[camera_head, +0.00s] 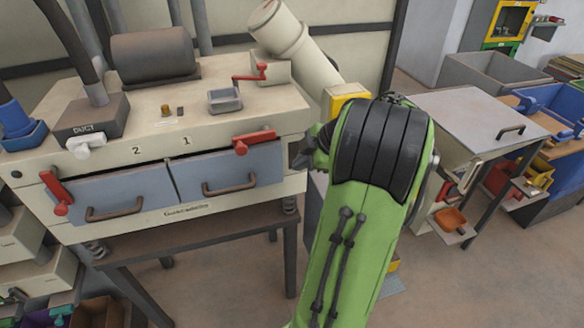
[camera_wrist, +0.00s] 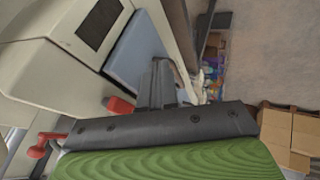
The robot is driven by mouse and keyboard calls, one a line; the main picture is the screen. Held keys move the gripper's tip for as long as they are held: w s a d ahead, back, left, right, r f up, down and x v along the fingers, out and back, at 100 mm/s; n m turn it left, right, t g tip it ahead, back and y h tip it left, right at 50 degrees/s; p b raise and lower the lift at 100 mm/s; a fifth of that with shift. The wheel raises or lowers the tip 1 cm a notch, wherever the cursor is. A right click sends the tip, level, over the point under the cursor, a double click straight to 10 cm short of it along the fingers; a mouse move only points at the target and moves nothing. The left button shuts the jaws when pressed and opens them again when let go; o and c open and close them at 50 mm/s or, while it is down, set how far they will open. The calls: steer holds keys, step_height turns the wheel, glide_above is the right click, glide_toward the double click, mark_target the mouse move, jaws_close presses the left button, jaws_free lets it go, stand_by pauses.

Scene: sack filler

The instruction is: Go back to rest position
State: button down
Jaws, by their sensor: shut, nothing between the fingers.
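My gripper (camera_head: 303,158) shows as a small dark shape at the left of my green arm, by the right end of the cream machine (camera_head: 290,105). In the wrist view its dark fingers (camera_wrist: 161,84) are together with nothing between them. Behind them are a blue-grey drawer front and a red lever (camera_wrist: 120,105). In the head view my bent arm hides part of the machine's right side and the floor behind it.
The machine has two blue-grey drawers, marked 2 (camera_head: 122,195) and 1 (camera_head: 225,172), with red levers. A small grey tray (camera_head: 225,100) sits on top. A grey-topped cabinet (camera_head: 470,115) stands at right. Cardboard boxes (camera_wrist: 290,135) show in the wrist view. Floor at lower right is clear.

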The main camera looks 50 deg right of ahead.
steer(key=shift+v, duration=0.8)
steer(key=shift+a+r, duration=0.1)
steer(key=w+a+r+m+g, duration=0.1)
steer(key=a+r+m, duration=0.1)
steer(key=a, duration=0.9)
steer(key=w+a+r+m+g, duration=0.1)
steer(key=w+a+r+m, duration=0.1)
steer(key=a, duration=1)
steer(key=s+a+f+m, duration=0.1)
steer(key=s+a+m, duration=0.4)
steer(key=s+a, duration=0.3)
steer(key=s, duration=0.3)
steer(key=shift+s+a+f+m+h, duration=0.3)
steer(key=shift+a+m, duration=0.05)
steer(key=shift+m, duration=0.05)
